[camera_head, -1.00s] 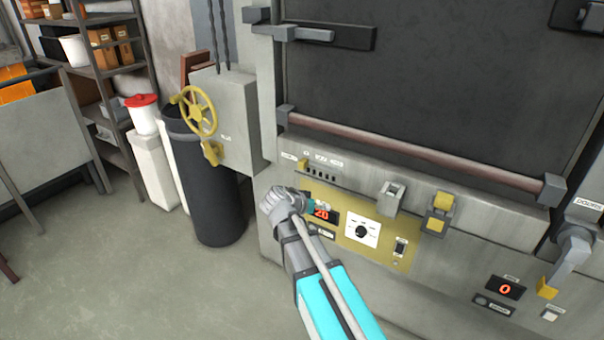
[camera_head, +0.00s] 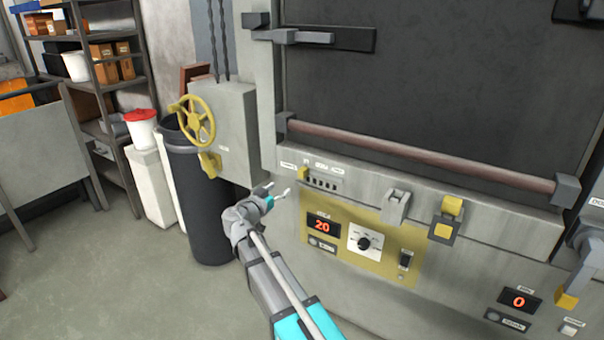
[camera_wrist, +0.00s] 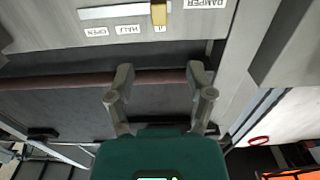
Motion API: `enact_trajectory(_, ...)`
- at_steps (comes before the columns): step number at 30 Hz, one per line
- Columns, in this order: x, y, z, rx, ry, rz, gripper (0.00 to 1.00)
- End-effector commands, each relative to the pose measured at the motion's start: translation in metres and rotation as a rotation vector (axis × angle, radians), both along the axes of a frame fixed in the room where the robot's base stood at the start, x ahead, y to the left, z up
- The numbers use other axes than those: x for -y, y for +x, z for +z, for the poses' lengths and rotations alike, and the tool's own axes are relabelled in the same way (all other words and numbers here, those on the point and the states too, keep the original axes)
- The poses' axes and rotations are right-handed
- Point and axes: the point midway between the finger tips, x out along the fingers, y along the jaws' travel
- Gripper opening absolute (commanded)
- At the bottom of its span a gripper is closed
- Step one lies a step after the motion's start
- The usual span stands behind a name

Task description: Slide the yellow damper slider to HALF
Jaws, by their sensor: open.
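The yellow damper slider (camera_head: 303,174) sits at the left end of its slot on the furnace front. The wrist view shows the picture upside down, with the yellow knob (camera_wrist: 158,13) at the right end of a white track (camera_wrist: 105,13). There, the HALF label (camera_wrist: 128,30) is left of the knob and OPEN is further left. The label beside the knob is partly hidden. My gripper (camera_head: 278,190) is open and empty, a little left of and below the slider in the head view, apart from it. Both fingers (camera_wrist: 160,82) show in the wrist view.
A gold panel (camera_head: 340,270) with a red 20 display (camera_head: 323,225) and a dial (camera_head: 363,243) is below the slider. A grey box with a yellow handwheel (camera_head: 196,121) and a dark bin (camera_head: 205,220) stand left. A door rail (camera_head: 420,155) runs above.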

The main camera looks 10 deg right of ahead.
Motion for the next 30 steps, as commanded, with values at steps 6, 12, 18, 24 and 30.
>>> enact_trajectory(6, 0.003, 0.003, 0.0, -0.001, 0.0, -0.001, 0.69)
enact_trajectory(12, 0.013, 0.015, 0.0, -0.001, 0.0, -0.001, 0.69)
enact_trajectory(18, 0.03, 0.035, 0.0, -0.002, 0.001, -0.002, 0.69)
enact_trajectory(24, 0.051, 0.058, 0.0, -0.002, 0.001, -0.003, 0.69)
enact_trajectory(30, 0.072, 0.08, 0.0, -0.002, 0.001, -0.003, 0.69)
